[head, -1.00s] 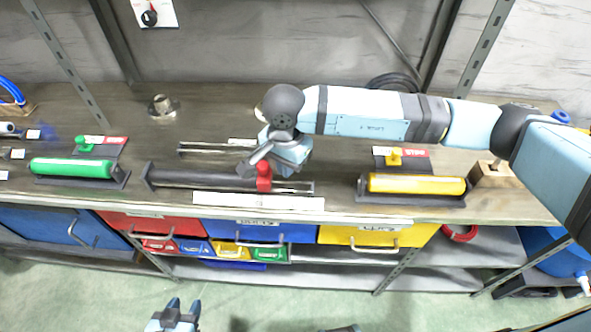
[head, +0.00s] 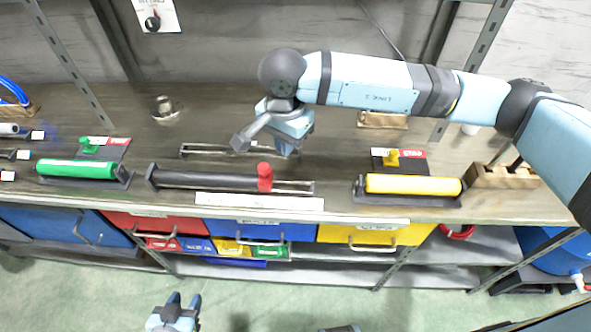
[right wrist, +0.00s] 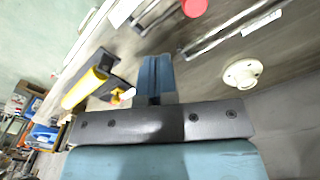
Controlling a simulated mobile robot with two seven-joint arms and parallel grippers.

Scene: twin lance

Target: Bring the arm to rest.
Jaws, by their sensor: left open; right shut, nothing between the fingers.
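My right arm reaches in from the right above the bench. Its gripper (head: 288,145) is shut and empty, above and behind the dark rod with the red knob (head: 264,177). In the right wrist view its fingers (right wrist: 155,75) are together, with the red knob (right wrist: 194,6) at the top edge, apart from them. My left gripper (head: 184,301) is open and empty at the bottom of the head view, low in front of the bench.
A green cylinder (head: 76,169) lies on a dark stand at left and a yellow cylinder (head: 413,185) on another at right. A metal rail (head: 215,150) lies behind the rod. Wooden blocks (head: 505,177) stand at right. Coloured drawers (head: 367,234) hang under the bench edge.

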